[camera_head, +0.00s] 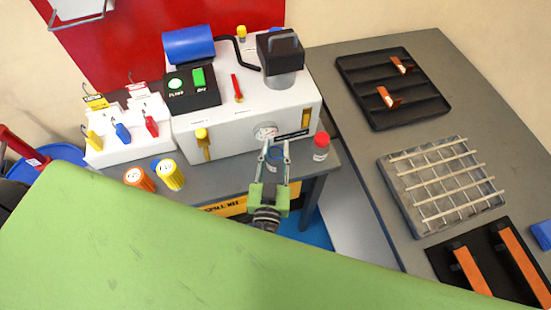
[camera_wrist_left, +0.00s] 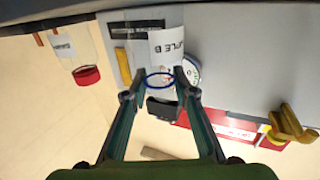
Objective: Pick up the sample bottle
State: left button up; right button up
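A sample bottle (camera_head: 275,153) with a blue ring at its top stands at the front of the bender, below the round gauge. In the left wrist view its white label (camera_wrist_left: 168,44) ends in "PLE B". My left gripper (camera_head: 275,150) has its fingers apart, one on each side of this bottle. In the left wrist view the blue ring shows between the fingertips (camera_wrist_left: 160,78); I cannot tell whether they touch the bottle. A second bottle with a red cap (camera_head: 321,147) stands to the right, clear of the gripper. My right gripper is not in view.
The white bender (camera_head: 235,115) stands close behind the bottles. Orange (camera_head: 139,179) and yellow (camera_head: 170,175) containers stand to the left on the grey bench. A side table holds a black tray (camera_head: 393,88), a wire rack (camera_head: 441,180) and a black holder with orange bars (camera_head: 490,262).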

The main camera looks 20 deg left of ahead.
pick_arm(q)
jog(key=shift+s+f, duration=0.15)
jog(key=shift+f, duration=0.1)
jog(key=shift+c, duration=0.6)
grip_shut()
